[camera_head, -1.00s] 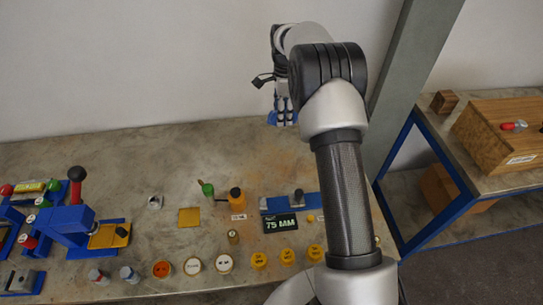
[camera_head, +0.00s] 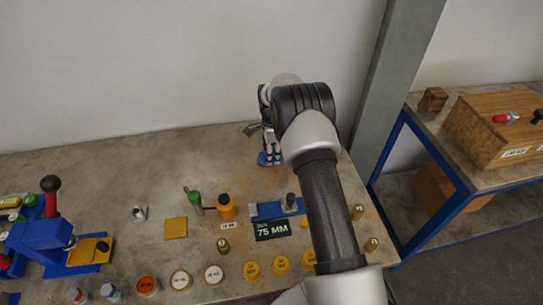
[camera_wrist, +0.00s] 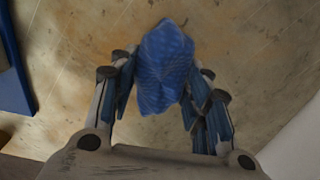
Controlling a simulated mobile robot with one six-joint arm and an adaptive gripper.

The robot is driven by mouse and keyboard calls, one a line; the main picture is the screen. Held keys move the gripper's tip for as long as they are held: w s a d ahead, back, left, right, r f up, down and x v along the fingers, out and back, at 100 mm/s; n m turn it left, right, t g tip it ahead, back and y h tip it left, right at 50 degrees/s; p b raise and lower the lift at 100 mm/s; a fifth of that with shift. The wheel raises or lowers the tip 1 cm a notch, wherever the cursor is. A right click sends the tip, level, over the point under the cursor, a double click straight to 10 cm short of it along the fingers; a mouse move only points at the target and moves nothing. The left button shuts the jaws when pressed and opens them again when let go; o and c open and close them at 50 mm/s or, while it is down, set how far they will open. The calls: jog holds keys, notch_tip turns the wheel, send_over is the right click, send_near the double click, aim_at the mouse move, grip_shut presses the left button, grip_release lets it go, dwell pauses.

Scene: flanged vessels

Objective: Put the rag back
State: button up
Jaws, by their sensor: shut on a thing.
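The blue rag (camera_wrist: 165,68) is crumpled between the fingers of my gripper (camera_wrist: 160,85) in the wrist view, with stained bench top behind it. In the head view my gripper (camera_head: 269,150) points down near the back of the bench, left of my arm's elbow. A small bit of blue rag (camera_head: 264,159) shows at its fingertips. I cannot tell whether the rag touches the bench. My wrist and forearm hide part of the area to the right.
The bench (camera_head: 120,165) is clear around the gripper. In front stand an orange bottle (camera_head: 226,208), a green-topped item (camera_head: 195,201), a blue fixture (camera_head: 268,210) and a 75 MM display (camera_head: 272,230). A grey post (camera_head: 385,100) and side table with wooden box (camera_head: 505,125) are right.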

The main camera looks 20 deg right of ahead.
jog(key=shift+f, duration=0.35)
jog(key=shift+f, duration=0.2)
jog(key=o, duration=0.9)
jog(key=shift+o, duration=0.2)
jog(key=shift+r, duration=0.15)
